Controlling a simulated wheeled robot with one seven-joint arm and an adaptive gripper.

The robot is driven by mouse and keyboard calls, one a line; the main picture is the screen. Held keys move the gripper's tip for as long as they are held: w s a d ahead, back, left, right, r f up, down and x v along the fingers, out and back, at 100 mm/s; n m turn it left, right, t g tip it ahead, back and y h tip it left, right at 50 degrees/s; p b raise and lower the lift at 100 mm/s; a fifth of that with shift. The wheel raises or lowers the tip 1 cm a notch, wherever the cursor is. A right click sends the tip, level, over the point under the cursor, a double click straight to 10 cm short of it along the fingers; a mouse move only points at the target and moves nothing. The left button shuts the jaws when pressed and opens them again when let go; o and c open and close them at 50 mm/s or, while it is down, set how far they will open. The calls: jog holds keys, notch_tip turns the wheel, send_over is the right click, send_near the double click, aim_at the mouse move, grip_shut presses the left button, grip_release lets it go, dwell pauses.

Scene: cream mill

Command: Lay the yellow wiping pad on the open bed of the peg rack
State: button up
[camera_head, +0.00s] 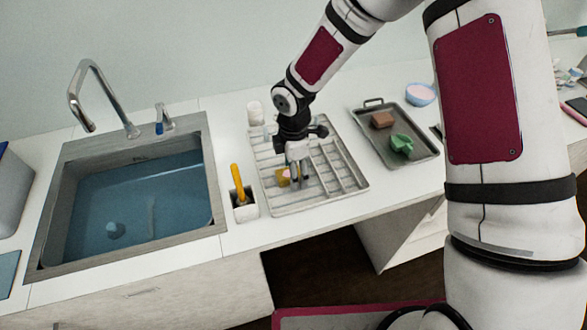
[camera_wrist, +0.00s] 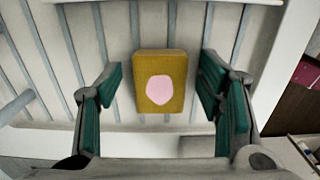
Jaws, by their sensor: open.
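The yellow wiping pad (camera_wrist: 158,66), with a pale pink patch on its face, lies on the bed of the peg rack. In the head view the pad (camera_head: 282,178) is partly hidden by my gripper. The peg rack (camera_head: 320,205) is a pale grey tray with raised ribs, right of the sink; its slats (camera_wrist: 40,60) also fill the wrist view. My gripper (camera_head: 298,178) is over the rack. In the wrist view its green-padded fingers (camera_wrist: 160,98) are spread on either side of the pad, with a gap on both sides.
A white holder (camera_head: 244,205) with a yellow-handled tool stands left of the rack. The water-filled sink (camera_head: 135,205) is further left. A metal tray (camera_head: 415,150) with a brown block (camera_head: 382,120) and a green item (camera_head: 401,144) lies to the right. A blue bowl (camera_head: 420,94) stands behind it.

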jog(key=shift+r, duration=0.1)
jog(key=s+d+r+m+t+h+b, duration=0.1)
jog(key=s+d+r+m, duration=0.15)
jog(key=r, duration=0.75)
jog(key=s+d+r+m, duration=0.1)
jog(key=d+r+m, duration=0.25)
jog(key=r, duration=0.75)
jog(key=s+d+r+m+t, duration=0.2)
jog(key=s+d+r+m, duration=0.3)
jog(key=s, duration=0.4)
jog(key=s+d+r+m+t+y, duration=0.1)
jog(key=s+d+r+m+t, duration=0.1)
jog(key=s+d+r+m, duration=0.4)
jog(key=s+r+m, duration=0.1)
jog(key=s+m, duration=0.1)
jog(key=m, duration=0.2)
jog(key=shift+s+t, duration=0.3)
jog(key=shift+s, duration=0.05)
